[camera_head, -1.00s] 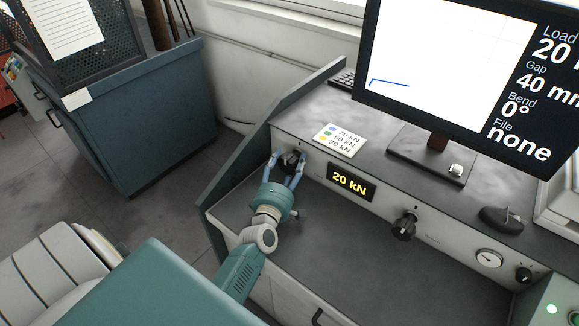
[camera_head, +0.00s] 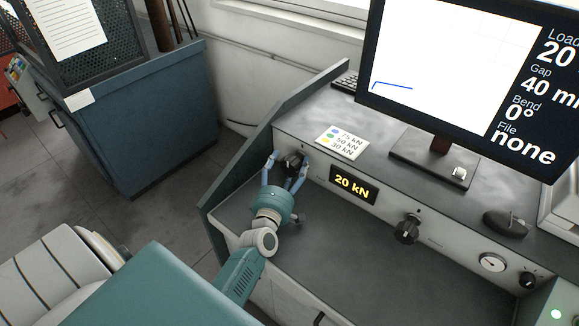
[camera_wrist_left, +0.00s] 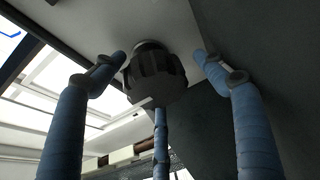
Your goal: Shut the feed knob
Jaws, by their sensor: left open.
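A dark ridged knob (camera_head: 292,162) sits at the left end of the console's front panel, left of the 20 kN display (camera_head: 353,185). My left gripper (camera_head: 288,157) is open, its blue fingers spread around this knob. In the left wrist view the knob (camera_wrist_left: 155,77) lies between the fingers, with gaps at both sides; a third finger is below it, and whether that one touches is unclear. A similar knob (camera_head: 407,230) is in the middle of the panel, and a smaller one (camera_head: 529,280) at the right. I cannot read which is labelled feed. My right gripper is out of view.
A monitor (camera_head: 440,80) stands on the console top, with a mouse (camera_head: 505,223) and a card of kN values (camera_head: 341,142). A round gauge (camera_head: 491,262) and a green light (camera_head: 556,314) are at the right. The lower ledge (camera_head: 350,265) is clear. A raised side panel (camera_head: 245,170) borders the left.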

